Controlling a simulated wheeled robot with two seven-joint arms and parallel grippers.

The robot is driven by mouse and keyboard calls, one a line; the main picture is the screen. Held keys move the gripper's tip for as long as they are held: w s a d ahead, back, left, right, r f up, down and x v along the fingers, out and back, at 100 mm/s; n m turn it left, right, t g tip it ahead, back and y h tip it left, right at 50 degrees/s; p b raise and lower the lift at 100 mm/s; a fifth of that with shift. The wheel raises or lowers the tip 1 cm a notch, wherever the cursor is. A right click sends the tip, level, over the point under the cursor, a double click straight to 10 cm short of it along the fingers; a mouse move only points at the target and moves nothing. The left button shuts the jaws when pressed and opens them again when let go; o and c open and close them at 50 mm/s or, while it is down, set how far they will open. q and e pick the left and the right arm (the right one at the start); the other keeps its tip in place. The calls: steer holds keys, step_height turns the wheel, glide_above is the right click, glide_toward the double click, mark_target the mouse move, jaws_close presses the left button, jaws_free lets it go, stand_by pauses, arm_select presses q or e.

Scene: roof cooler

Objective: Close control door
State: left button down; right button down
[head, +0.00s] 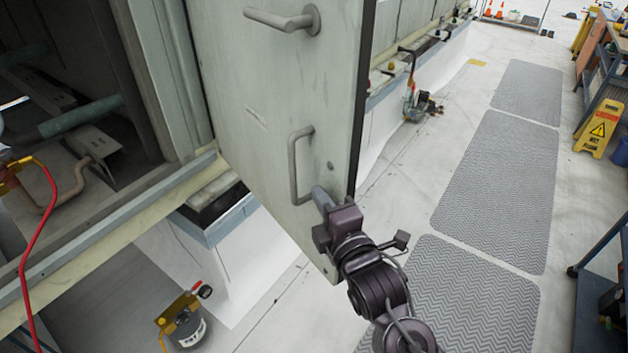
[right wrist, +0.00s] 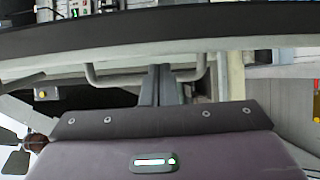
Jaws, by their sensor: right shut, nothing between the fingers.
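The control door (head: 255,105) is a pale grey-green panel standing open beside the cabinet (head: 75,120), its dark edge to the right. It has a lever handle (head: 285,20) near the top and a U-shaped pull handle (head: 293,168) lower down. My right gripper (head: 320,195) is shut and empty, its tip at the door face just right of the pull handle's lower end. In the right wrist view its fingers (right wrist: 160,85) point at the door, with the pull handle (right wrist: 90,76) around them. I cannot tell whether the tip touches the door. My left gripper is out of view.
A red cable (head: 50,215) hangs at the left. A yellow-and-grey canister (head: 185,322) stands on the floor below. Grey mats (head: 500,180) lie on the right. A yellow wet-floor sign (head: 598,128) and a cart (head: 600,300) stand at the far right.

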steer(key=x, duration=0.3)
steer(key=shift+w+a+p, duration=0.15)
steer(key=shift+w+p, duration=0.1)
steer(key=shift+p, duration=0.15)
